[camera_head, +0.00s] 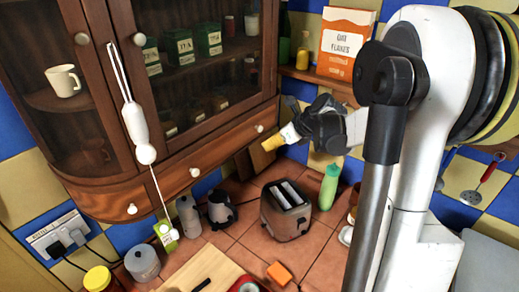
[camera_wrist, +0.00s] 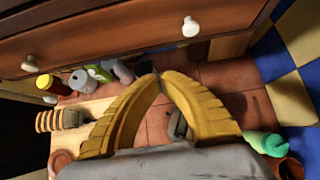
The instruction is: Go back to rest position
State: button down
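My gripper (camera_head: 268,144) is raised in front of the wooden cabinet's drawer, above the tiled counter, at the end of my white and black arm. In the wrist view its two yellow fingers (camera_wrist: 157,76) curve inward and their tips meet. Nothing shows between them. The toaster (camera_head: 286,209) stands on the counter below and slightly right of the gripper. In the wrist view the toaster (camera_wrist: 177,126) shows partly between the fingers.
The wooden cabinet (camera_head: 190,150) with round knobs hangs close to the gripper. A green bottle (camera_head: 329,186) stands right of the toaster. A cutting board (camera_head: 205,272), jars and small containers crowd the counter's left. An oat flakes box (camera_head: 346,44) stands on a shelf.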

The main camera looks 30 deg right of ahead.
jog(key=s+a+f+n+g+h+b, duration=0.1)
jog(key=s+a+f+n+b, duration=0.3)
jog(key=s+a+n+b, duration=0.3)
jog(key=s+a+f+n+g+b, duration=0.1)
jog(key=s+a+f+n+b, duration=0.5)
jog(key=a+n, duration=0.3)
jog(key=s+a+f+n+h+b, duration=0.2)
jog(key=s+a+f+n+b, duration=0.3)
jog(key=s+f+n+b, duration=0.4)
jog(key=s+n+b, duration=0.1)
jog(key=n, duration=0.5)
jog(key=shift+s+a+f+n+t, duration=0.15)
jog(key=shift+a+f+n+t, duration=0.15)
jog(key=shift+a+f+n, duration=0.1)
